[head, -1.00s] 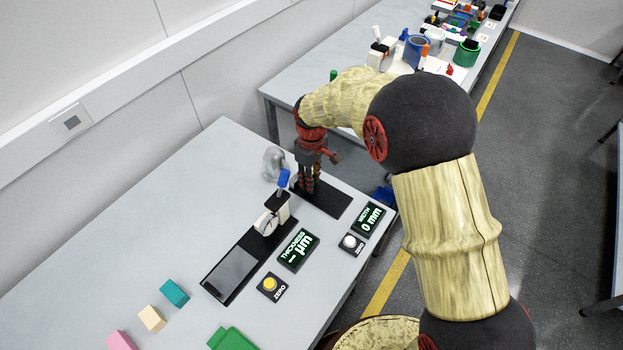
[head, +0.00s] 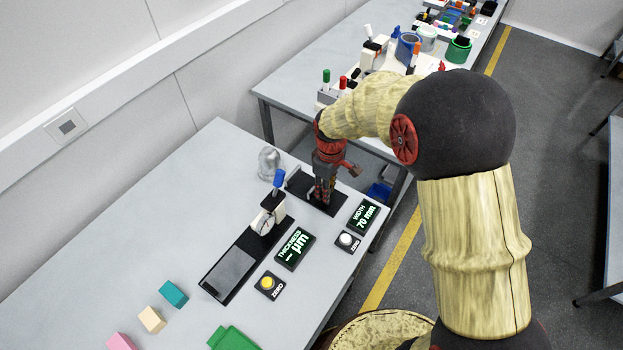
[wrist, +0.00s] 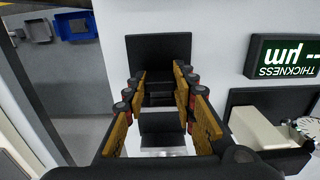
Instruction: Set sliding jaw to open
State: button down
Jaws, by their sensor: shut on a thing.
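The width gauge has a black base (head: 338,206) on the near table. Its display (head: 364,217) reads WIDTH 70 mm. A grey upright jaw (head: 293,177) stands at the left end of the base. My gripper (head: 324,198) points down over the base, apart from that grey jaw. In the wrist view, my gripper's (wrist: 159,80) two yellow-padded fingers close around the dark sliding jaw (wrist: 161,122). The fingers hide much of the sliding jaw, and in the head view it is hardly distinguishable from my gripper.
A thickness gauge with a dial (head: 265,221) and blue-topped lever stands close left, beside its display (head: 295,248). A glass dome (head: 269,163) is behind it. Two zero buttons, yellow (head: 267,283) and white (head: 346,239), lie in front. Coloured blocks lie at lower left.

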jog(key=shift+s+d, duration=0.7)
jog(key=shift+d, duration=0.25)
jog(key=c, duration=1.5)
grip_release()
jog(key=shift+d, duration=0.1)
jog(key=shift+o, duration=0.2)
notch_tip(320, 180, up, 12)
